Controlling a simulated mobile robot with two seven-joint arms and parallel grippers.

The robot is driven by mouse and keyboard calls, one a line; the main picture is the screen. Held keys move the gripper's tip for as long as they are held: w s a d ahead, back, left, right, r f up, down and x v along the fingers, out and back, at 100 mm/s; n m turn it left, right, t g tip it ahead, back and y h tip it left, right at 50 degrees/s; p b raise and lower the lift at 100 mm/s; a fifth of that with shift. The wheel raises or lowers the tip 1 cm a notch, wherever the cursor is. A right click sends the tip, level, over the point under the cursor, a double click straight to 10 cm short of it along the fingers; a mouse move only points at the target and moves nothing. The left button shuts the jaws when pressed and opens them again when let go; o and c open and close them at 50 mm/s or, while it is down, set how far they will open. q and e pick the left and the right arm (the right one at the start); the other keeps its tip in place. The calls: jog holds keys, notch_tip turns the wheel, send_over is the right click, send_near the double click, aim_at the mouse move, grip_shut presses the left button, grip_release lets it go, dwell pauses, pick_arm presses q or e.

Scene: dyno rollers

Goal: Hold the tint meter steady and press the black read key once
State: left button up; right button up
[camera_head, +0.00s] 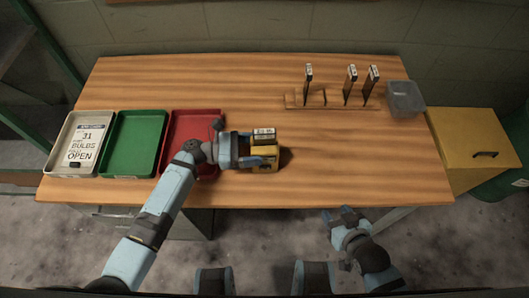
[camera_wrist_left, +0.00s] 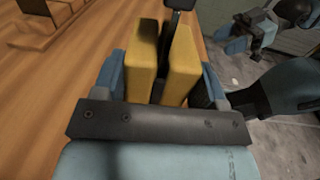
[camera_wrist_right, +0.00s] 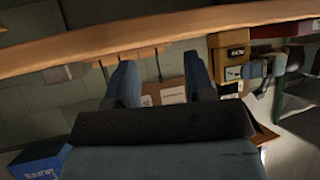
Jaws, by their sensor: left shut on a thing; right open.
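The tint meter (camera_head: 264,160) is a yellow block near the front edge of the table, right of the red tray, with a black-and-white labelled part at its top. My left gripper (camera_head: 258,150) is shut on it from the left. In the left wrist view the yellow meter (camera_wrist_left: 142,58) shows as two upright slabs with a dark gap, between the fingers. The meter also shows in the right wrist view (camera_wrist_right: 257,70). I cannot surely pick out the black read key. My right gripper (camera_head: 341,217) is open and empty, in front of the table edge, apart from the meter.
A red tray (camera_head: 183,122), a green tray (camera_head: 124,160) and a white tray (camera_head: 56,158) with a bulb notice stand at left. A wooden rack (camera_head: 292,101) with three upright dark pieces and a grey bin (camera_head: 404,99) stand at back right. The table's front right is clear.

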grip_shut()
dwell(1.9)
